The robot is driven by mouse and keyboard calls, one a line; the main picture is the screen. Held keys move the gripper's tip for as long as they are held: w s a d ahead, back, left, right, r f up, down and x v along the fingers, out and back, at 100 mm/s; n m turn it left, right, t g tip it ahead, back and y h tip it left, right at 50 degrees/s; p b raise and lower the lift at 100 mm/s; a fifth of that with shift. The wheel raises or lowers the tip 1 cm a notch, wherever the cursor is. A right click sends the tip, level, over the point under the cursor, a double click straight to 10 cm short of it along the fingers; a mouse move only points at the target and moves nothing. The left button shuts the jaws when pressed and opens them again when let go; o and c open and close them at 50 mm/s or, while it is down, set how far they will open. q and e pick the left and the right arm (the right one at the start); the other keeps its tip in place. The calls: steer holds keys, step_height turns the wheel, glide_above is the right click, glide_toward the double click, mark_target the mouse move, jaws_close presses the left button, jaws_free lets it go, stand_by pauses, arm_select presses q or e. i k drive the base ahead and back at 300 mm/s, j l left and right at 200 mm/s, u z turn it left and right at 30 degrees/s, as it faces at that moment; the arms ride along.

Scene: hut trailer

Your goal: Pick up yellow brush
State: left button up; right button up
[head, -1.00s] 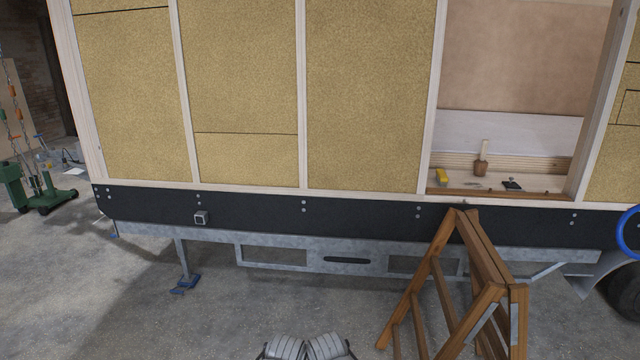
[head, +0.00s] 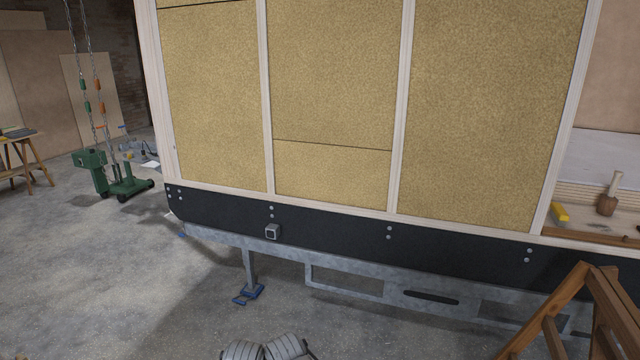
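A small yellow object (head: 560,212) lies on the floor inside the trailer's wall opening, at the right of the head view. It is too small to tell whether it is the yellow brush. A wooden mallet (head: 607,203) stands head down to its right. Neither gripper can be made out. Two grey ribbed parts at the bottom edge appear to be mine, and they are well away from the yellow object.
The trailer wall (head: 330,80) has a dark lower rail (head: 330,224) and a metal frame below. A wooden stepladder (head: 582,305) stands in front of the opening. A green wheeled hoist (head: 125,187) stands at left. The concrete floor at front left is clear.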

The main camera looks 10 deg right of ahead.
mark_target(561, 217)
steer(key=i+z, duration=0.15)
steer(key=i, duration=0.3)
steer(key=i+j+z, duration=0.15)
steer(key=i, duration=0.3)
steer(key=i+l+z, duration=0.15)
steer(key=i+z, duration=0.7)
steer(key=i, duration=0.15)
steer(key=i+j+z, duration=0.25)
steer(key=i+z, duration=0.2)
steer(key=i+l+z, duration=0.15)
steer(key=i+z, duration=0.8)
steer(key=i+j, duration=0.05)
steer(key=i, duration=0.05)
